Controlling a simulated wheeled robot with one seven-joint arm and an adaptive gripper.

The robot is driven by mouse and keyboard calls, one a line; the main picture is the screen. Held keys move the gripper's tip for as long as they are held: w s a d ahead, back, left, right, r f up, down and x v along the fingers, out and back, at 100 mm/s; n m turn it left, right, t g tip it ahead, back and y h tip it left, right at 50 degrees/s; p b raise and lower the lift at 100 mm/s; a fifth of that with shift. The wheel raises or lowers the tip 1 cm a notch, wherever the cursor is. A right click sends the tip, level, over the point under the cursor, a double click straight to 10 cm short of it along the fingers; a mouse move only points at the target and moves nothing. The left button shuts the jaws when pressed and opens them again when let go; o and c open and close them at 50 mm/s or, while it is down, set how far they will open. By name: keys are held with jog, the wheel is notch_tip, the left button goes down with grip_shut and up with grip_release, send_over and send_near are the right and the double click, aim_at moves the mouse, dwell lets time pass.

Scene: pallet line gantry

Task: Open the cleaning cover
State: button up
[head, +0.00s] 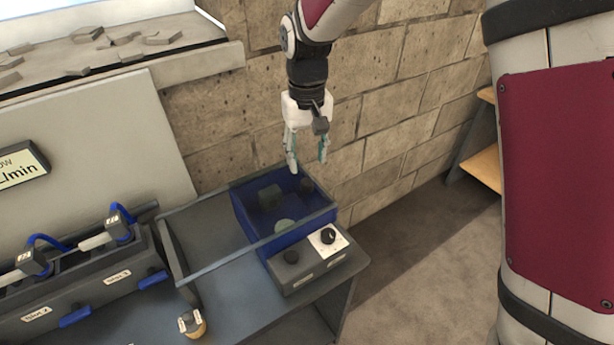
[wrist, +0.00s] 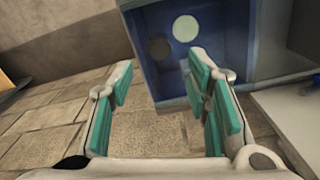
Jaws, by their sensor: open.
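A blue box (head: 242,216) stands on the bench near its right end, close to the brick wall. Dark blocks and a pale round piece show inside it. A clear pane with a pale front edge (head: 262,244) seems to lie over it; I cannot tell for certain that this is the cleaning cover. My gripper (head: 308,163) is open and empty, pointing down just above the back of the box. In the wrist view, the open teal-padded fingers (wrist: 165,80) are in front of the blue box (wrist: 147,55), apart from it as far as I can tell.
A grey control box with a black knob (head: 328,236) sits in front of the blue box. A dark rack with blue-handled fittings (head: 115,280) and a small brass-coloured piece (head: 193,324) are to the left. The brick wall (head: 400,95) is close behind my gripper. Open floor lies right.

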aim_at(307, 181)
notch_tip(307, 181, down, 8)
jog(key=shift+r+p, duration=0.2)
jog(key=shift+p, duration=0.1)
grip_shut()
